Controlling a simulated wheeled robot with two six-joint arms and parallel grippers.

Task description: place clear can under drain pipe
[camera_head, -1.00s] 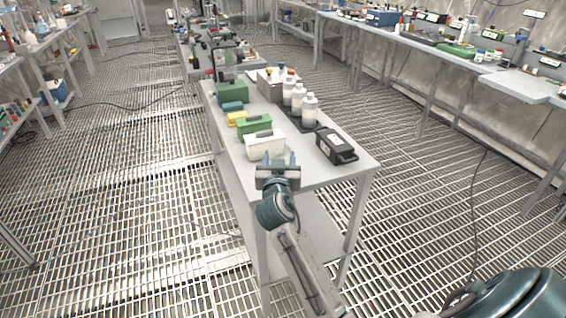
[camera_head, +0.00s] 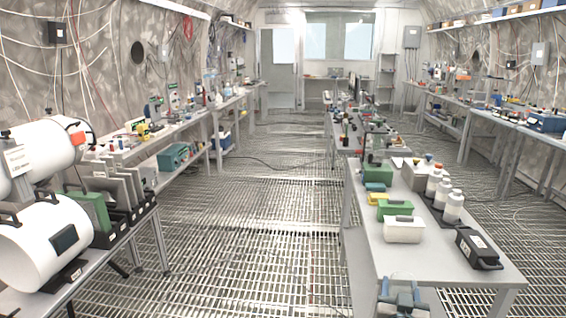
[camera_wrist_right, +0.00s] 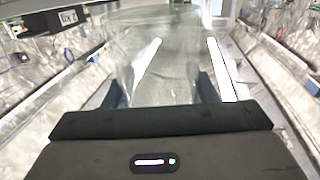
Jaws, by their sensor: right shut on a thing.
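My right gripper (camera_head: 402,290) shows at the bottom of the head view, in front of the near end of the middle table. In the right wrist view a clear, see-through can (camera_wrist_right: 155,62) stands between the two dark fingers of the same gripper (camera_wrist_right: 157,88), which is shut on it. In the head view the can is too faint to make out. I cannot pick out a drain pipe in either view. My left gripper is not in view.
The middle table (camera_head: 385,245) holds a white case (camera_head: 403,231), green cases, white bottles (camera_head: 453,208) and a black case (camera_head: 478,248). White tanks (camera_head: 45,243) lie on a bench at the left. The grated floor (camera_head: 270,225) between them is open.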

